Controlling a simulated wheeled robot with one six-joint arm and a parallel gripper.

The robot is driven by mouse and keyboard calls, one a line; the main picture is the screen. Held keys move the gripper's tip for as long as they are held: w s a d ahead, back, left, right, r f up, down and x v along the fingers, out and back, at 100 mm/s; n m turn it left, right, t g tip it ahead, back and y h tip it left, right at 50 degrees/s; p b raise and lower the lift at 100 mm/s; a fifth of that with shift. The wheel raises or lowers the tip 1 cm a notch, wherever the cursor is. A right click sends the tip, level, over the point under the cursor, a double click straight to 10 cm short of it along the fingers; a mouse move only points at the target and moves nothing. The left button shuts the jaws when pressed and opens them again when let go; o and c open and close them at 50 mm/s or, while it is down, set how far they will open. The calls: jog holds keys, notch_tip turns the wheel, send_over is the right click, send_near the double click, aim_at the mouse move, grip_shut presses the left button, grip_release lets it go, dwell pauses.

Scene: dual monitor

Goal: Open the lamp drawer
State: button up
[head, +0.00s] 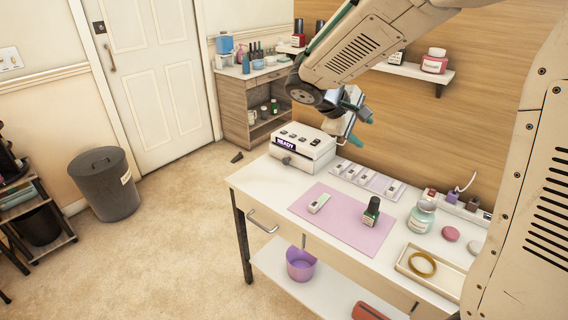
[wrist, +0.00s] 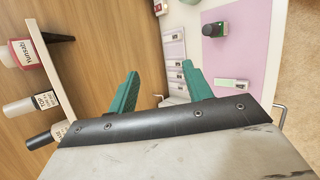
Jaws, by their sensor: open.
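The white lamp box (head: 312,146) stands at the far left end of the white table. Its front carries a dark "READY" display (head: 285,143), a small dark knob (head: 285,161) low down, and several dark buttons on top. Its front looks closed, with no drawer visibly pulled out. My gripper (head: 359,130) has teal fingers and hangs in the air to the right of the lamp box, near the wooden wall. In the wrist view my gripper (wrist: 160,72) has its fingers wide apart with nothing between them. There the lamp box is mostly hidden behind the gripper.
A pink mat (head: 342,218) on the table holds a dark green bottle (head: 371,211) and a small pale block (head: 319,203). Several small white pieces lie in a row behind the mat (head: 367,179). A wall shelf (head: 414,71) with bottles is close behind the arm. Open floor lies left of the table.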

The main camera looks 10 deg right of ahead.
jog(key=w+a+f+n+t+h, duration=0.1)
jog(key=w+a+f+n+t, duration=0.2)
jog(key=w, duration=0.6)
jog(key=n+t, duration=0.6)
jog(key=n, duration=0.4)
send_near(285, 161)
jog(key=shift+w+d+y, duration=0.25)
jog(key=shift+d+y, duration=0.15)
jog(key=shift+d, duration=0.3)
jog(key=shift+w+d+f+t, duration=0.1)
jog(key=shift+w+f+t, duration=0.15)
jog(key=shift+w+t, duration=0.05)
jog(key=x, duration=0.7)
jog(key=shift+f, duration=0.1)
jog(key=shift+c, duration=0.3)
